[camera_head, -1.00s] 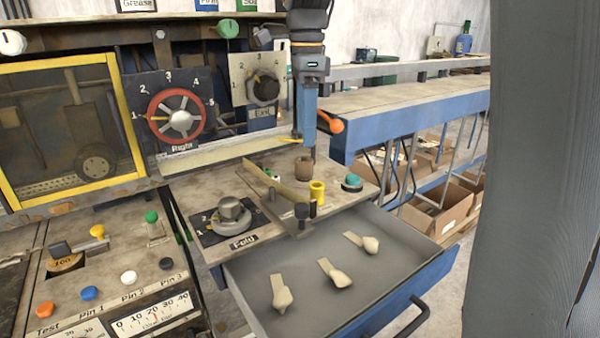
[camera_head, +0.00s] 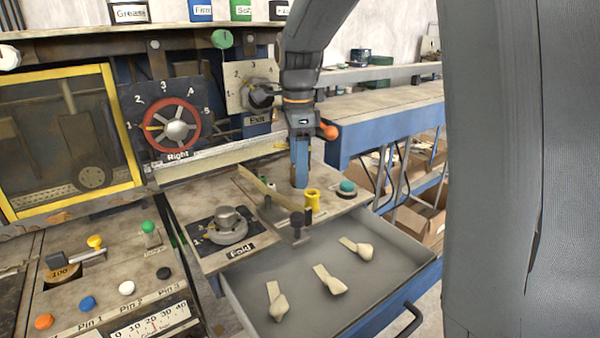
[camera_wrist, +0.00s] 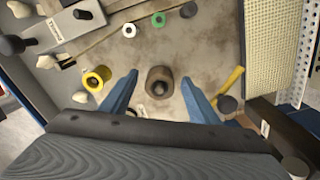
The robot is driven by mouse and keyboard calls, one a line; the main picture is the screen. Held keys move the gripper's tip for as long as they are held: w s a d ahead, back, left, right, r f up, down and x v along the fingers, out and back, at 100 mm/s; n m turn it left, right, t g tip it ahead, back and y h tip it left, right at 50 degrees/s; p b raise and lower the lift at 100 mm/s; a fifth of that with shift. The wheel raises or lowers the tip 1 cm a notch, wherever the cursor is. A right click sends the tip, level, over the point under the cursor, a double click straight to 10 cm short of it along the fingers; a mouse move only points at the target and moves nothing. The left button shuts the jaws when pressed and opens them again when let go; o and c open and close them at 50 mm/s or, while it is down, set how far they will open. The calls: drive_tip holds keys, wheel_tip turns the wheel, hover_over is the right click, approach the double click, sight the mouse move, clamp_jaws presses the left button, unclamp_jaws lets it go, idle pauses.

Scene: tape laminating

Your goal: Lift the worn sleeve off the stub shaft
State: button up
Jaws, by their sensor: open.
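The worn sleeve (camera_wrist: 159,75) is a brown ring around a dark stub shaft (camera_wrist: 159,88), standing on the worn plate. My gripper (camera_wrist: 158,80) is open, with one blue fingertip on each side of the sleeve and gaps showing on both sides. In the head view my gripper (camera_head: 300,182) points down at the plate beside the yellow sleeve. There its blue fingers hide most or all of the worn sleeve. I cannot tell how far down the fingertips reach along it.
A yellow sleeve (camera_wrist: 97,79) stands close to the left finger in the wrist view. A thin yellow lever (camera_wrist: 229,83) lies right of the other finger. The teal button (camera_head: 347,187) and an open grey drawer (camera_head: 375,285) holding several pale tags are nearby.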

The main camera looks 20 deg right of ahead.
drive_tip(key=c, duration=1.1)
wheel_tip(320, 180, up, 10)
drive_tip(key=b, duration=0.2)
drive_tip(key=shift+b, duration=0.3)
drive_tip(key=shift+c, duration=0.2)
